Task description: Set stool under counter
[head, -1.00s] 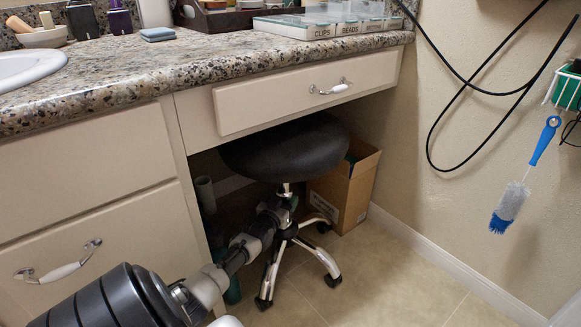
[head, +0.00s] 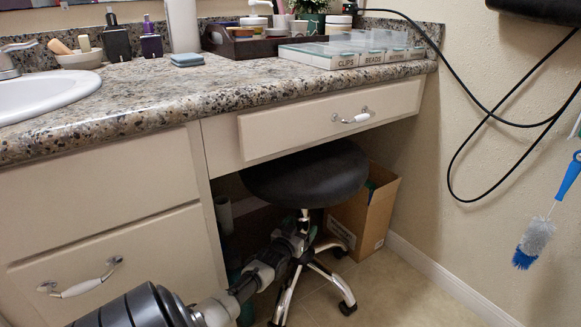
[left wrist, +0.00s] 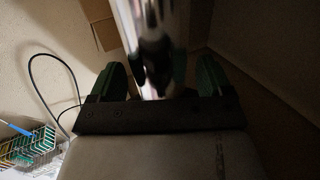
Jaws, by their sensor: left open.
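The stool has a round black seat (head: 306,176), a chrome post and chrome legs on dark casters. It stands upright in the knee space, its seat below the drawer of the speckled granite counter (head: 215,88). My left gripper (head: 298,229) is low at the post, below the seat. In the left wrist view the shiny post (left wrist: 150,40) lies between the two green fingers of my left gripper (left wrist: 160,80), which are open around it. Whether either finger touches the post is unclear. The arm hides part of the base. My right gripper is not in view.
An open cardboard box (head: 370,215) stands behind the stool at right, near the wall. A greenish cylinder (head: 223,214) stands at left by the cabinet (head: 100,190). A black cable (head: 455,165) and a blue brush (head: 536,238) hang at right. Tile floor at front right is clear.

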